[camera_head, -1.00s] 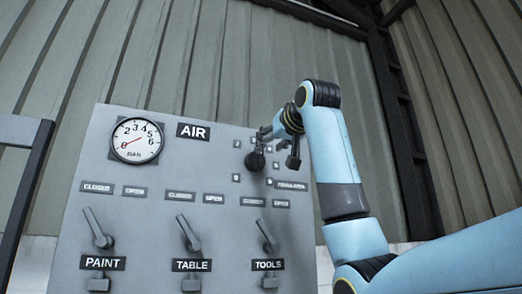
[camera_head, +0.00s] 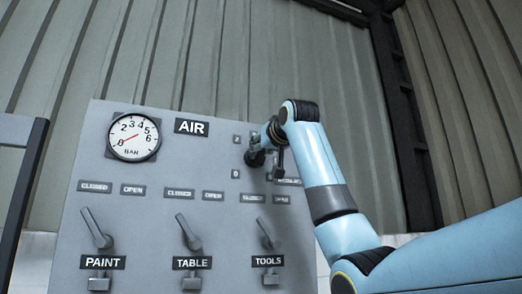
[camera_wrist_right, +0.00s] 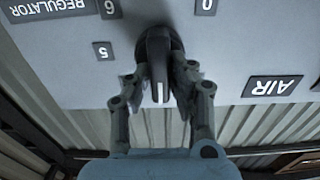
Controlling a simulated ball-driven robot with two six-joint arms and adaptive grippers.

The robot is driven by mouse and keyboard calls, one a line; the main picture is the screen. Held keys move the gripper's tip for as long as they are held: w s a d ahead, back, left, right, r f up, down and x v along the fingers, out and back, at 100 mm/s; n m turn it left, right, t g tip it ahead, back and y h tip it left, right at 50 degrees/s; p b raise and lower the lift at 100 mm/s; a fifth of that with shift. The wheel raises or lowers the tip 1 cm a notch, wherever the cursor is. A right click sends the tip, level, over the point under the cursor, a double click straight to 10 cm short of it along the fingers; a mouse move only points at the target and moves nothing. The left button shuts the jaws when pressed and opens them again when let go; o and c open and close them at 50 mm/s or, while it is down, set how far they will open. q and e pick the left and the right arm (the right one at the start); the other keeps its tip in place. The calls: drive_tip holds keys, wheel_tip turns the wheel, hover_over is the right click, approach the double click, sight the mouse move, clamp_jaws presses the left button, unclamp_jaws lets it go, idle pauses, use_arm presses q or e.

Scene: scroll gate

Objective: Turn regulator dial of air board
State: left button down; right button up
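The grey air board (camera_head: 150,215) stands upright in front of me in the head view. Its black regulator dial (camera_head: 254,158) is at the upper right, partly hidden by my right gripper (camera_head: 262,148). In the right wrist view, the dial (camera_wrist_right: 157,48) is a black knob with a white mark, seen upside down. My right gripper's fingers (camera_wrist_right: 160,82) flank the dial's handle, one on each side, with a narrow gap visible; contact is unclear. My left gripper is not in view.
Three grey levers, paint (camera_head: 96,229), table (camera_head: 188,233) and tools (camera_head: 267,234), sit along the lower board. Number labels surround the dial. A dark frame (camera_head: 25,190) stands at the left; a corrugated wall (camera_head: 190,60) is behind.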

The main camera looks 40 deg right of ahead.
clamp_jaws()
drive_tip(key=m+b, duration=0.2)
drive_tip(key=m, duration=0.1)
drive_tip(key=shift+d+f+m, duration=0.1)
drive_tip(key=shift+m, duration=0.3)
drive_tip(key=shift+d+m+b, duration=0.1)
drive_tip(key=shift+m+b, duration=1.2)
drive_tip(key=shift+m, duration=1.2)
drive_tip(key=o, duration=0.7)
unclamp_jaws()
drive_tip(key=shift+s, duration=0.1)
drive_tip(key=shift+c, duration=0.2)
